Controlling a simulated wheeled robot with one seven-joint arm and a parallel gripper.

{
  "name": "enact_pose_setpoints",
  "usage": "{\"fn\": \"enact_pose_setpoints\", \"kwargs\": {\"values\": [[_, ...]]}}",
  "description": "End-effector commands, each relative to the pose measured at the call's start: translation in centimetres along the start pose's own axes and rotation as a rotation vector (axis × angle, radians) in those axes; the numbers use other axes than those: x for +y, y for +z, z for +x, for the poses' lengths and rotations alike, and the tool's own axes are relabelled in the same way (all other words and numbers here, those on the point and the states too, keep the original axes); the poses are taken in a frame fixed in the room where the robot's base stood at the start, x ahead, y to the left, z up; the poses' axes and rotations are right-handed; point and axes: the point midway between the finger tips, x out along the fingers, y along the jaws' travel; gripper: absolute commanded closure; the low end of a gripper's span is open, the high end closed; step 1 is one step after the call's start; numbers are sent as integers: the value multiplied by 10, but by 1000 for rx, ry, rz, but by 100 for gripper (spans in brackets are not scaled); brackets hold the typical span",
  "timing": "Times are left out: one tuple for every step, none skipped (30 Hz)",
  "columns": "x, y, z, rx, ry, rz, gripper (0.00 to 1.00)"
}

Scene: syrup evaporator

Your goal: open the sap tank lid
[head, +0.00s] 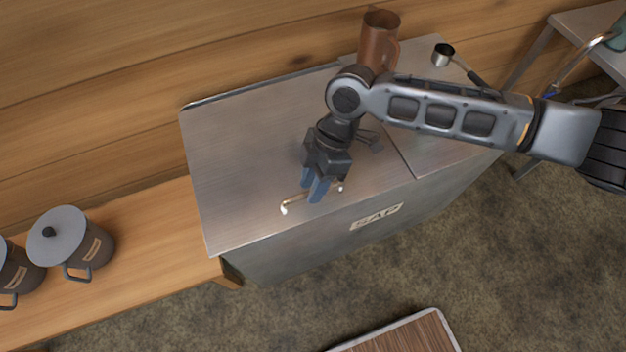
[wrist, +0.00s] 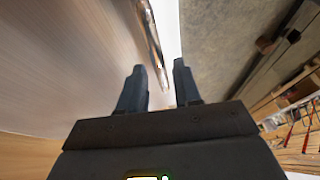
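The sap tank (head: 290,252) is a metal box with a SAP label on its front. Its wide lid (head: 235,150) lies flat and closed on the left part of the top. A brass-coloured bar handle (head: 294,204) with pale ends sits near the lid's front edge. My gripper (head: 318,190) is over the middle of the handle, with its blue fingers pointing down and forward. In the wrist view, the fingers are apart and the handle (wrist: 153,45) runs into the gap between them. Whether a finger touches the bar cannot be told.
A copper-coloured jug (head: 378,42) and a metal ladle (head: 444,55) are on the tank top's back right. Lidded grey pots (head: 70,243) stand on a wooden bench (head: 150,245) at left. A wooden wall (head: 150,70) is behind. The floor in front has a wood-topped piece (head: 405,338).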

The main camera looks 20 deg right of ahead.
Motion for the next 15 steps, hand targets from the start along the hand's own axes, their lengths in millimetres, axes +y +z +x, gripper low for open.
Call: {"fn": "enact_pose_setpoints", "kwargs": {"values": [[0,0,0,0,0,0,72],[0,0,0,0,0,0,75],[0,0,0,0,0,0,79],[0,0,0,0,0,0,82],[0,0,0,0,0,0,85],[0,0,0,0,0,0,89],[0,0,0,0,0,0,92],[0,0,0,0,0,0,94],[0,0,0,0,0,0,98],[0,0,0,0,0,0,100],[0,0,0,0,0,0,100],[0,0,0,0,0,0,100],[0,0,0,0,0,0,100],[0,0,0,0,0,0,100],[0,0,0,0,0,0,100]]}}
